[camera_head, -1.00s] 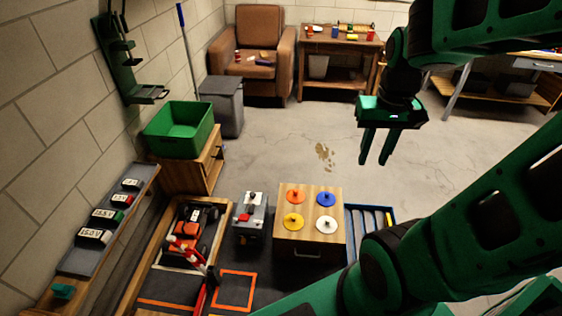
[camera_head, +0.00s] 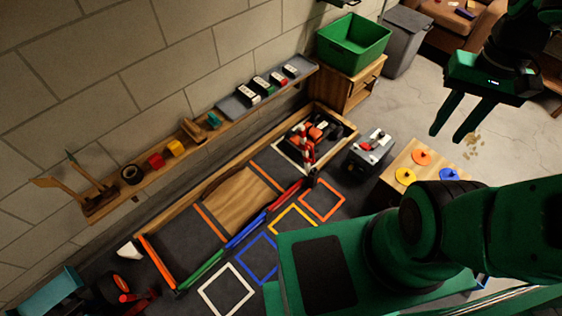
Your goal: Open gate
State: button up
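A red-and-white striped bar, which looks like the gate (camera_head: 308,152), stands at the right end of the walled track (camera_head: 191,207). Its exact angle and hinge are hard to make out. An orange car with black parts (camera_head: 322,132) sits close behind it, in a white-outlined bay, partly covered by the bar. My gripper (camera_head: 449,136) hangs at the upper right with its two green fingers apart and nothing between them. It is well to the right of the gate and does not touch it.
A grey box-like unit (camera_head: 371,153) stands right of the car bay. A wooden cabinet with coloured discs (camera_head: 399,166) is beside it, partly hidden by my arm. A green bin (camera_head: 353,43) sits on a cabinet. A wall shelf (camera_head: 196,139) holds small items. Colour-outlined squares lie on the floor.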

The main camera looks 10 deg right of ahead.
aim_at(304, 145)
jog(key=u, duration=0.45)
jog(key=i, duration=0.8)
jog(key=z, duration=1.2)
